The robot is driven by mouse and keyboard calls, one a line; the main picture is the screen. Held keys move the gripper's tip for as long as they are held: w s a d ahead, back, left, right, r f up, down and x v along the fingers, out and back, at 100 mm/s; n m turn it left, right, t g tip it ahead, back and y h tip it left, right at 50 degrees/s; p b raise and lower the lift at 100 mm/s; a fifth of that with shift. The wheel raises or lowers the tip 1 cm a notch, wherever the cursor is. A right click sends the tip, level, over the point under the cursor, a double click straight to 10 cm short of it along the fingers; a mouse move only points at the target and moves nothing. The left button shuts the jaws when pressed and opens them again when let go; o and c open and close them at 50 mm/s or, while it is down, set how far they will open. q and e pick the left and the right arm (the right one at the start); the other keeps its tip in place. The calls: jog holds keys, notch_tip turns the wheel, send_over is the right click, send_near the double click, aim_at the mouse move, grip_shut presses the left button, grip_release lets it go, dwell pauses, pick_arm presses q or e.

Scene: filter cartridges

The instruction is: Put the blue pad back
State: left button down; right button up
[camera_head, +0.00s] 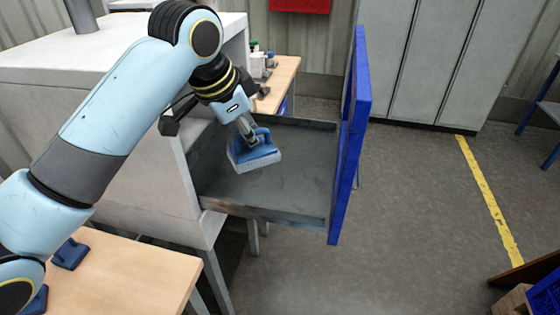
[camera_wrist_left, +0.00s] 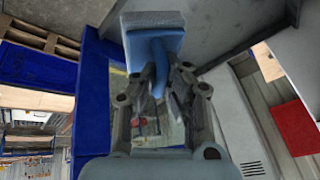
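The blue pad (camera_head: 255,157), with a blue handle on top and a pale grey underside, hangs over the open drawer (camera_head: 295,192) in the head view. My left gripper (camera_head: 250,131) is shut on its handle. In the left wrist view the pad (camera_wrist_left: 152,38) sits beyond the fingertips, and the handle stands between the fingers of the gripper (camera_wrist_left: 158,88). The pad is tilted slightly and appears raised over the drawer floor; the exact gap is hard to tell. My right gripper is not in view.
The drawer has a tall blue front panel (camera_head: 350,135) and pulls out from a white cabinet (camera_head: 140,180). Two blue pieces, one of them (camera_head: 70,254), lie on a wooden table (camera_head: 125,280) at lower left. Grey lockers (camera_head: 425,60) stand behind. The floor at right is mostly clear.

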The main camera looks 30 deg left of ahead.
pick_arm(q)
jog(key=s+d, duration=0.2)
jog(key=s, duration=0.6)
jog(key=shift+s+d, duration=0.15)
jog(key=shift+d, duration=0.2)
notch_tip(320, 180, down, 25)
jog(key=b, duration=2.4)
jog(key=shift+f+b, duration=0.15)
jog(key=shift+b, duration=0.15)
jog(key=shift+s, duration=0.1)
jog(key=shift+d, duration=0.1)
